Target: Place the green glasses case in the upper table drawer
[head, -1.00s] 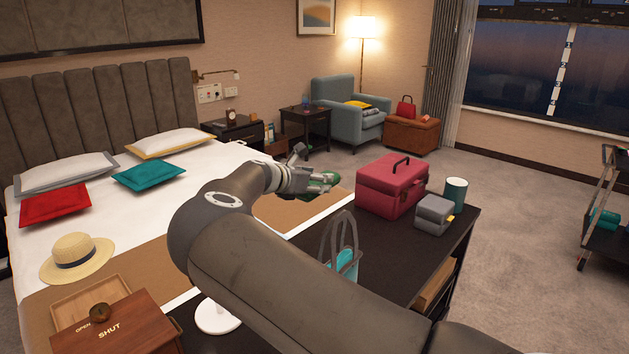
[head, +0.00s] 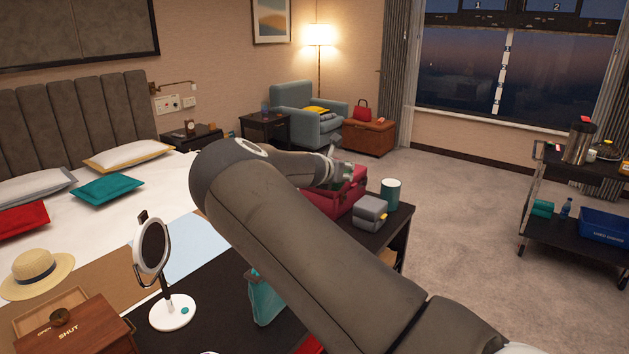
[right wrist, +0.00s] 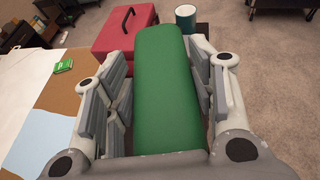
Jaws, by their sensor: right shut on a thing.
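My right gripper (head: 338,173) reaches over the low dark table toward the red case and is small and partly hidden by my arm. In the right wrist view the gripper (right wrist: 165,105) is shut on the green glasses case (right wrist: 168,85), a long rounded green block held between the finger pads. Only a little green shows at the gripper in the head view. A dark side table (head: 265,122) stands by the armchair, and a dark bedside table (head: 190,136) stands by the bed. I cannot make out an open drawer in either. My left gripper is out of view.
A red case (head: 335,203), a grey box (head: 369,213) and a teal cup (head: 390,192) stand on the low table (head: 225,312). A round mirror (head: 154,246) stands at its left. A trolley (head: 570,240) is at the right. Open carpet lies between.

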